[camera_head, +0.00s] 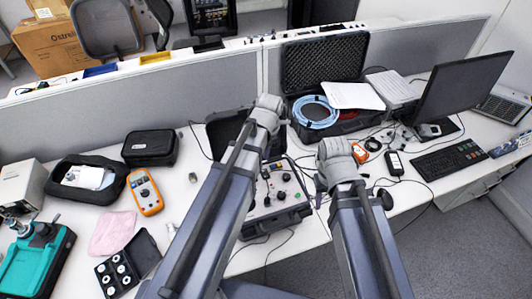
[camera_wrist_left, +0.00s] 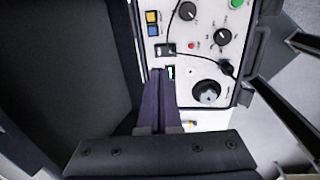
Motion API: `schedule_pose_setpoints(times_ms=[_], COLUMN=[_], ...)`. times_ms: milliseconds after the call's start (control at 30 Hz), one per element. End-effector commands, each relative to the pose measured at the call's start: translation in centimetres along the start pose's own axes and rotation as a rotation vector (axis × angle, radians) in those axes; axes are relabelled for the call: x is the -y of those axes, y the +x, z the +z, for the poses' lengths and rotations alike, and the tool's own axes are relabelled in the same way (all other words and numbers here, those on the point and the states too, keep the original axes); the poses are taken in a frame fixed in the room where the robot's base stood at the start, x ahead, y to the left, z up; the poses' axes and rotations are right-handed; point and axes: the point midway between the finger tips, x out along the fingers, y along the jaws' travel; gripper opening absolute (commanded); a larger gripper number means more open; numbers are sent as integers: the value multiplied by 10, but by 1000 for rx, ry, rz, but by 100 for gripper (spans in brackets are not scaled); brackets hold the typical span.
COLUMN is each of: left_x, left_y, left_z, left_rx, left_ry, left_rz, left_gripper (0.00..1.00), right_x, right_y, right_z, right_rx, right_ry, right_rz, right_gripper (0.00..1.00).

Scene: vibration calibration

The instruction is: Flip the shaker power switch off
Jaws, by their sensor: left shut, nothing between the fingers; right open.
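The shaker control panel (camera_head: 283,190) is a pale face with knobs, set in an open black case in the middle of the desk. In the left wrist view the panel (camera_wrist_left: 205,62) shows knobs, coloured buttons and a cable. A small rocker switch (camera_wrist_left: 171,72) with a green mark, apparently the power switch, is right beside the fingertips. My left gripper (camera_wrist_left: 159,72) is shut and empty, its tips over the panel's edge; contact is unclear. In the head view the arms hide both fingertips.
An orange multimeter (camera_head: 146,192) and a black foam box (camera_head: 126,268) lie to the left. An open case with a blue hose (camera_head: 315,112) stands behind. A monitor (camera_head: 465,78) and keyboard (camera_head: 447,160) are at right. Loose cables cross the desk around the panel.

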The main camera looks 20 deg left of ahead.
Motion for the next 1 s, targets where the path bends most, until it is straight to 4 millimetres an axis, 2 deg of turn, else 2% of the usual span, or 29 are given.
schedule_pose_setpoints(times_ms=[33,600,767,1000], left_x=[0,0,0,0], left_y=[15,94,103,102], left_z=[0,0,0,0], left_rx=[0,0,0,0], left_ry=[0,0,0,0], left_rz=[0,0,0,0], left_gripper=[0,0,0,0], right_x=[1,9,10,10], right_y=[15,93,101,100], right_z=[-1,-6,-6,-6], right_rx=[0,0,0,0], right_ry=[-1,1,1,1], right_rz=[0,0,0,0], right_gripper=[50,50,50,50])
